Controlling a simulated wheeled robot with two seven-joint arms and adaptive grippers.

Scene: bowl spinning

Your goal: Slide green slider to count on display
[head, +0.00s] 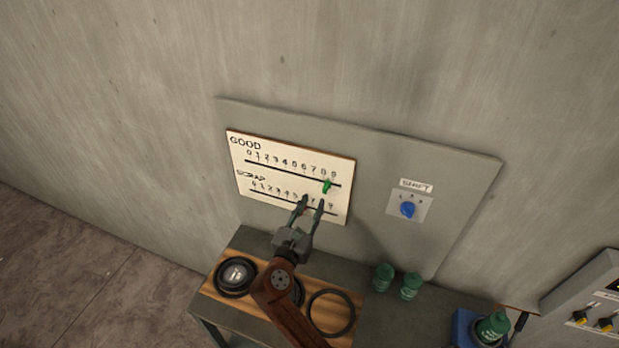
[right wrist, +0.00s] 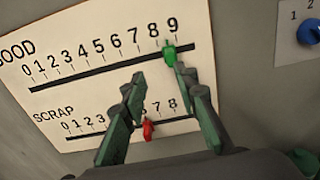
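The green slider (head: 327,186) sits near the right end of the upper GOOD track on the cream board (head: 240,184). In the right wrist view the green slider (right wrist: 169,55) is near the 8 and 9 marks. My right gripper (head: 311,202) is open and empty, its fingertips in front of the board just below the GOOD track. My left gripper is out of view.
A red slider (right wrist: 148,130) is on the lower SCRAP track, between the fingers in the wrist view. A blue SHIFT knob (head: 407,209) is right of the board.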

